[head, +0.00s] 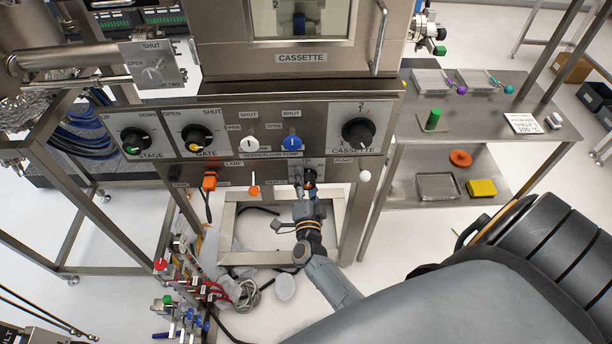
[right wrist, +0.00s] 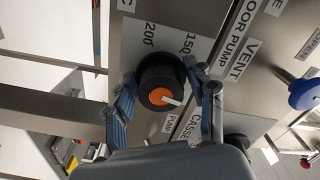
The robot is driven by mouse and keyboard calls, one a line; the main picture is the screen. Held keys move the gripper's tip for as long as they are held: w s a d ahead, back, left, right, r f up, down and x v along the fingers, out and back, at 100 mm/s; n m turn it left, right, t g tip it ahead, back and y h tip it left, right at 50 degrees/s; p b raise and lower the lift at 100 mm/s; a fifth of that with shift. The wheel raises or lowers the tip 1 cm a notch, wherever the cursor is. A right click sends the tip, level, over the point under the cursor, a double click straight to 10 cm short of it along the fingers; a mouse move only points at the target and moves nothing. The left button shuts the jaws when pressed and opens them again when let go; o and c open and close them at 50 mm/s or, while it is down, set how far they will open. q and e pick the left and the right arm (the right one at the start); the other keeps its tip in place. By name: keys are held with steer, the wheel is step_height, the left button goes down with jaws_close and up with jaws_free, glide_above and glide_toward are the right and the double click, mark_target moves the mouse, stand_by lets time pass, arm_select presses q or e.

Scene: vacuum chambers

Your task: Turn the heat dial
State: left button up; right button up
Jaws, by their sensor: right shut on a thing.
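The heat dial (right wrist: 160,97) is a black round knob with an orange centre and a white pointer, on a grey plate marked 150 and 200. My right gripper (right wrist: 160,78) has one finger on each side of it and is shut on it. In the head view the right gripper (head: 308,190) reaches up to the small plate below the main panel and hides much of the dial there. The white pointer aims toward the lower right in the right wrist view. My left gripper is not in view.
Above are the stage knob (head: 135,141), gate knob (head: 197,138), blue knob (head: 292,142) and cassette knob (head: 358,132). An orange lamp switch (head: 209,181) and a white ball knob (head: 364,176) flank the gripper. A metal side table (head: 480,130) stands at right.

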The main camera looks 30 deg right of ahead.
steer(key=shift+f+n+p, duration=0.1)
steer(key=shift+n+p, duration=0.25)
steer(key=shift+n, duration=0.75)
steer(key=o, duration=0.9)
